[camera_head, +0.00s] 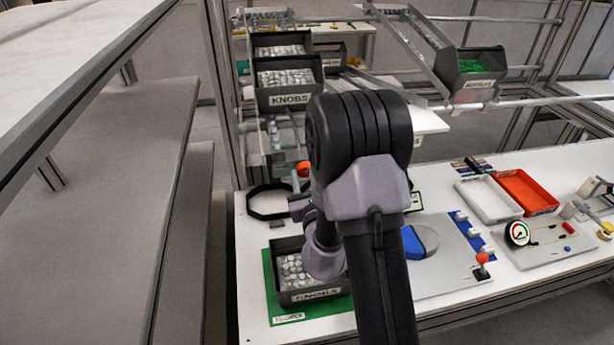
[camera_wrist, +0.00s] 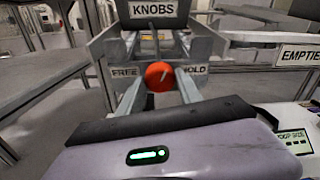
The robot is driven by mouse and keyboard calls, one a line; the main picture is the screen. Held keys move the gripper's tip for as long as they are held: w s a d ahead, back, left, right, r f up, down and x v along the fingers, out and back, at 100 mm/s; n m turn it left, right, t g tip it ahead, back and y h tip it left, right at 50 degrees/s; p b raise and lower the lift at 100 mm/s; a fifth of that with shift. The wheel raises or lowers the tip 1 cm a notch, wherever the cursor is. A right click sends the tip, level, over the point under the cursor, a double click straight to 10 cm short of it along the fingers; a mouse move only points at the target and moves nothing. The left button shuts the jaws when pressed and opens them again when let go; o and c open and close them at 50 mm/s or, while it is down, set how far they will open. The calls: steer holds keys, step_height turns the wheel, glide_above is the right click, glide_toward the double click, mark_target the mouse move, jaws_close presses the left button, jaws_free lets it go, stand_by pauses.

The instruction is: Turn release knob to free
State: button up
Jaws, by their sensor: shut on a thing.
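The orange-red release knob (camera_wrist: 160,76) is mounted on a grey plate between a FREE label (camera_wrist: 124,71) on the left and a HOLD label (camera_wrist: 194,69) on the right. A pale line on its face tilts slightly up to the right. My gripper (camera_wrist: 160,82) is at the knob, with one grey finger on each side, shut on it. The exact contact is hard to see. In the head view the knob (camera_head: 303,168) shows just left of my arm, which hides most of the gripper.
Above the knob is a grey KNOBS bin (camera_head: 290,95). Below, another KNOBS bin (camera_head: 309,296) stands on a green mat (camera_head: 272,300). A black ring-shaped frame (camera_head: 268,214) lies left of my arm. An EMPTIES sign (camera_wrist: 300,56) is at the right.

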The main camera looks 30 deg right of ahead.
steer(key=shift+a+n+h+b, duration=0.15)
steer(key=shift+n+h+b, duration=0.65)
steer(key=shift+n, duration=1.9)
steer(key=shift+w+f+n+h+b, duration=0.1)
steer(key=shift+n+h+b, duration=0.4)
steer(key=shift+n, duration=0.65)
steer(key=shift+f+n+h+b, duration=0.1)
steer(key=shift+n+h+b, duration=0.4)
steer(key=shift+n, duration=0.65)
steer(key=shift+n+b, duration=0.4)
steer(key=shift+n, duration=0.3)
steer(key=o, duration=1.4)
steer(key=shift+c, duration=0.2)
steer(key=shift+f, duration=0.1)
